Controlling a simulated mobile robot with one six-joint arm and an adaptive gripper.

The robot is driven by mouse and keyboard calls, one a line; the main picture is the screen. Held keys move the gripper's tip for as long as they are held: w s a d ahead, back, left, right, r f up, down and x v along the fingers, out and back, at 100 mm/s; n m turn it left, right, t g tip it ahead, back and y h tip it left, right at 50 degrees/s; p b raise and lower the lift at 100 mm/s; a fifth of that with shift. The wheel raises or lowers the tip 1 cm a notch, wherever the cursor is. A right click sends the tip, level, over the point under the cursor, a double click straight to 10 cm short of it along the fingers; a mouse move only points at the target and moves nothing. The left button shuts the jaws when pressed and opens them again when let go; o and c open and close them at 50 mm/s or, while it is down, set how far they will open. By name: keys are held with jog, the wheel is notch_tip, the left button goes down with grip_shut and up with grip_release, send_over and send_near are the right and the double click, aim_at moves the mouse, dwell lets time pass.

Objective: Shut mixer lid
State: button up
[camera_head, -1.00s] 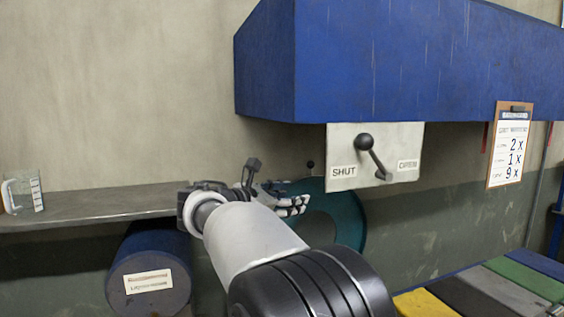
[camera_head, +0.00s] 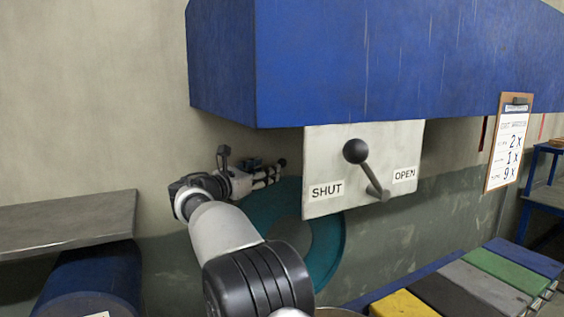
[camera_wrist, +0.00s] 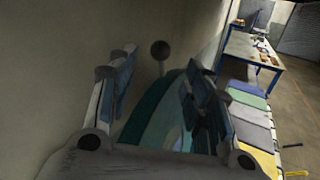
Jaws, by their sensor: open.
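A teal ring-shaped disc (camera_head: 332,245), which looks like the mixer lid, stands upright near the wall, partly hidden behind my arm. A dark ball knob (camera_wrist: 160,48) on a thin stalk rises at its edge in the wrist view. My gripper (camera_head: 268,176) is beside the lid's upper left edge, close to the knob. In the wrist view its two fingers are spread, with the knob ahead between them and nothing held. A light panel (camera_head: 320,208) marked SHUT and OPEN carries a lever with a black ball (camera_head: 355,151), which stands between the two labels.
A large blue housing (camera_head: 340,60) overhangs the panel. A grey shelf (camera_head: 70,225) and a blue drum (camera_head: 95,275) are at the left. A clipboard (camera_head: 508,145) hangs at the right.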

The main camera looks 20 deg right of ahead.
aim_at(282, 163)
jog(key=p+x, duration=0.4)
jog(key=x, duration=0.4)
jog(key=shift+w+d+r, duration=0.15)
jog(key=shift+d+r, duration=0.05)
jog(key=shift+d, duration=0.1)
jog(key=shift+w+d+f, duration=0.15)
jog(key=shift+d, duration=0.05)
jog(key=shift+c, duration=0.2)
grip_shut()
